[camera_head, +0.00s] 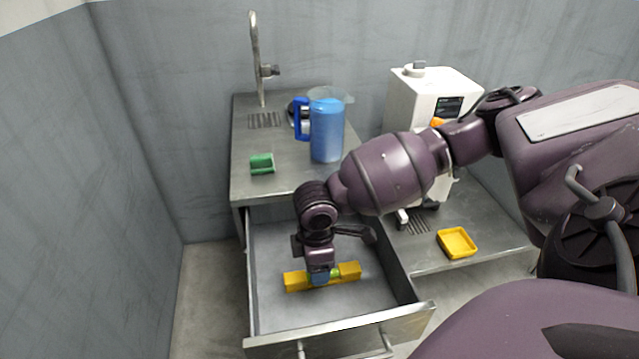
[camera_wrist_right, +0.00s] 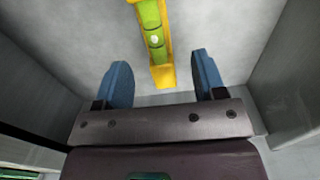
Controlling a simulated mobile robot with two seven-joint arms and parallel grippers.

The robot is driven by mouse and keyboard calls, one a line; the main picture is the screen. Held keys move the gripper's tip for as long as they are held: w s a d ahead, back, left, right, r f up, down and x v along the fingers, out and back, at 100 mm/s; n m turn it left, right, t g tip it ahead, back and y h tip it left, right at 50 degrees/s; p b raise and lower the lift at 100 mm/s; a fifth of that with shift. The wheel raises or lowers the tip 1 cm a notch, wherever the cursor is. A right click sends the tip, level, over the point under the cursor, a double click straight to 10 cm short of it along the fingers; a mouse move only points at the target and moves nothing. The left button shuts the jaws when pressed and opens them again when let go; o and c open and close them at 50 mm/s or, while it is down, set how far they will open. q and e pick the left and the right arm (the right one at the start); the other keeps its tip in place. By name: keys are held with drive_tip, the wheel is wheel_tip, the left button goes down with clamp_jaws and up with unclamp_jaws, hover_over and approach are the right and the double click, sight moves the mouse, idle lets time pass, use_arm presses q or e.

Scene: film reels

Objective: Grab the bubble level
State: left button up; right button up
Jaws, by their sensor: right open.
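The yellow bubble level (camera_head: 347,272) lies on the floor of the open drawer (camera_head: 290,316). Its green vial part shows in the right wrist view, where the level (camera_wrist_right: 158,40) runs from the top edge down toward the gap between my fingers. My right gripper (camera_head: 319,280) reaches down into the drawer and covers the middle of the level in the head view. In the right wrist view my right gripper (camera_wrist_right: 160,82) has its two blue fingers wide apart, with nothing between them touching. The level's far end is cut off there. My left gripper is not in view.
A blue pitcher (camera_head: 327,132) and a green holder (camera_head: 262,164) stand on the metal counter above the drawer. A white machine (camera_head: 425,100) and a yellow tray (camera_head: 457,242) are to the right. The drawer walls stand close around my right gripper; its floor is otherwise clear.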

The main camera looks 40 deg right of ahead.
drive_tip(key=f, duration=0.1)
drive_tip(key=f+b, duration=0.1)
drive_tip(key=f, duration=0.1)
drive_tip(key=f+b, duration=0.1)
drive_tip(key=f, duration=0.1)
drive_tip(key=shift+d+f, duration=0.1)
drive_tip(key=shift+d, duration=0.15)
drive_tip(key=c, duration=1.1)
drive_tip(key=shift+o, duration=0.2)
drive_tip(key=shift+r, duration=0.25)
